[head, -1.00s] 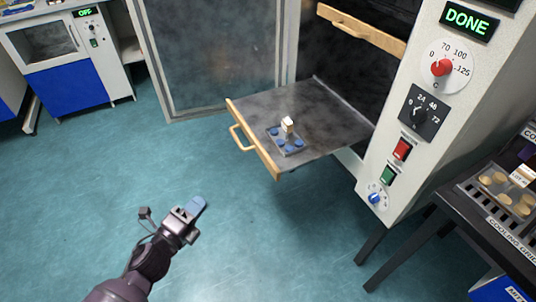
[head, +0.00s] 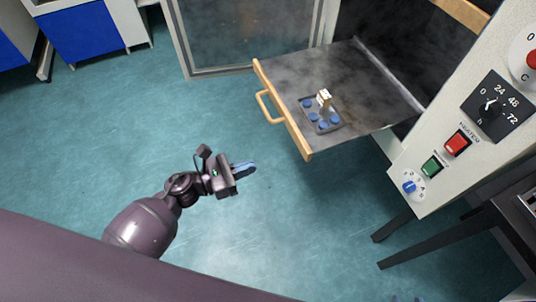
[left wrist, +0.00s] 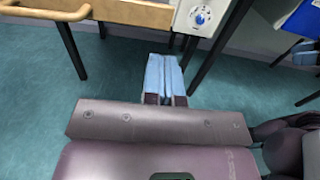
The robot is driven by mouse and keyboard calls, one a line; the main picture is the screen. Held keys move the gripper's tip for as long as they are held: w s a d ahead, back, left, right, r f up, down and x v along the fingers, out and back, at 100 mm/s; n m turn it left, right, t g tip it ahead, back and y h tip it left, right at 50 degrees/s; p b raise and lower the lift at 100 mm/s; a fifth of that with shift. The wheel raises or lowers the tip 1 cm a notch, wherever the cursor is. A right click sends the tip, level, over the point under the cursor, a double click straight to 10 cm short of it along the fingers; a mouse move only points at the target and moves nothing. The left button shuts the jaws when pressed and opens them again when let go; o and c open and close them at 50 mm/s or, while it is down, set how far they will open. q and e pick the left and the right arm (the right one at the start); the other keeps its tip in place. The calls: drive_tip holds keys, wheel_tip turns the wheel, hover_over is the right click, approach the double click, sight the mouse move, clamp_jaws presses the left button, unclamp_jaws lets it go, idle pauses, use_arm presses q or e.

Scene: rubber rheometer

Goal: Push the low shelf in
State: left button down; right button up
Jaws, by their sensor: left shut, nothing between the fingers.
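The low shelf (head: 355,75) is a dark metal sheet pulled out of the oven, with a wooden front edge and a wooden handle (head: 268,106). A small tray (head: 335,127) with blue discs and a pale labelled block (head: 324,98) sits on it. My left gripper (head: 250,169) is shut and empty, in front of the shelf and to the left of its near corner, apart from it. In the left wrist view its blue fingers (left wrist: 164,76) are together, below the wooden front (left wrist: 135,12).
The oven's control panel (head: 470,125) stands right of the shelf. The open door (head: 250,35) is behind it. Dark table legs (head: 440,240) stand at the lower right. The floor before the shelf is clear.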

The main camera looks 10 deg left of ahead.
sight(303, 147)
use_arm(q)
drive_tip(key=x, duration=1.2)
drive_tip(key=shift+w+d, duration=0.3)
drive_tip(key=shift+d, duration=0.1)
use_arm(e)
drive_tip(key=shift+w+a, duration=0.2)
drive_tip(key=shift+w, duration=0.1)
drive_tip(key=shift+s, duration=0.1)
use_arm(q)
drive_tip(key=shift+d, duration=0.1)
